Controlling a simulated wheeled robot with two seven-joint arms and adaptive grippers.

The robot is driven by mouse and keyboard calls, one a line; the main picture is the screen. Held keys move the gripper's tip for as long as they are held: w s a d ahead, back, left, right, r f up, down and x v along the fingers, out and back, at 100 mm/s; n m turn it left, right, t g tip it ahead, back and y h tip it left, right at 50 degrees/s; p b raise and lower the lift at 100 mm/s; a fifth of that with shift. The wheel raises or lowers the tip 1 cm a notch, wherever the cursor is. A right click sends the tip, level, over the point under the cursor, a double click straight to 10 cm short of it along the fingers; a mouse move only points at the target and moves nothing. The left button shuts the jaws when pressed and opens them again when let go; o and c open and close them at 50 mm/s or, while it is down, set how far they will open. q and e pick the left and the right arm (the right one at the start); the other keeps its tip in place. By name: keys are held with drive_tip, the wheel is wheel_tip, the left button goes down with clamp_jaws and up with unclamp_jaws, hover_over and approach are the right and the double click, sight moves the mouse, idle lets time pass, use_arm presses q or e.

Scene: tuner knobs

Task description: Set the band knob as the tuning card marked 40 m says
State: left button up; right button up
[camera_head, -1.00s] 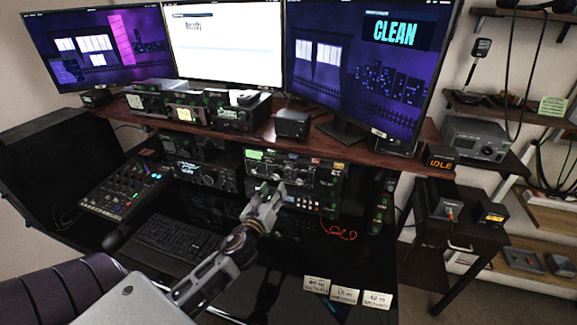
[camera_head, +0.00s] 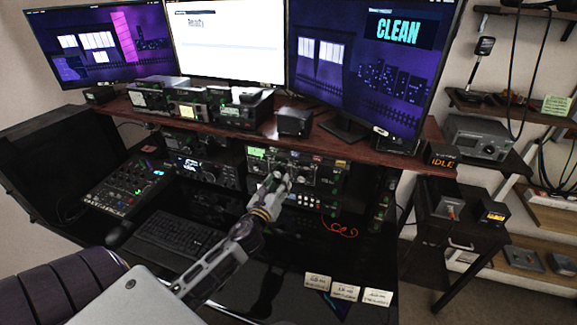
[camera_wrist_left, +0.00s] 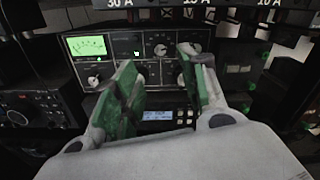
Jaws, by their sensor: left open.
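The tuner (camera_head: 325,180) is a dark unit with a lit green meter, under the wooden shelf; it also fills the middle of the left wrist view (camera_wrist_left: 120,62). Its front knobs include a left knob (camera_wrist_left: 93,81) and an upper right knob (camera_wrist_left: 160,50); I cannot read which is the band knob. My left gripper (camera_head: 279,180) is open in front of the tuner's face, its green-padded fingers (camera_wrist_left: 157,72) apart with nothing clearly between them. The fingers hide part of the panel. Three pale cards (camera_head: 317,281), (camera_head: 345,290), (camera_head: 379,297) stand at the desk's front edge, their print too small to read.
A radio with a lit blue display (camera_wrist_left: 158,115) sits directly below the tuner. The wooden shelf (camera_head: 350,155) overhangs it. A keyboard (camera_head: 172,238) and a mixer (camera_head: 122,187) lie to the left. A red cable (camera_head: 340,229) lies at right. Small dark desk areas are clear.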

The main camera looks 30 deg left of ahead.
use_arm(q)
drive_tip(key=x, duration=1)
drive_tip(key=shift+w+p, duration=0.4)
use_arm(e)
drive_tip(key=shift+s+a+r, duration=0.1)
drive_tip(key=shift+a+r, duration=0.35)
drive_tip(key=shift+a, duration=0.05)
drive_tip(key=shift+a, duration=0.1)
use_arm(q)
drive_tip(key=c, duration=0.9)
clamp_jaws()
use_arm(e)
drive_tip(key=shift+s, duration=0.5)
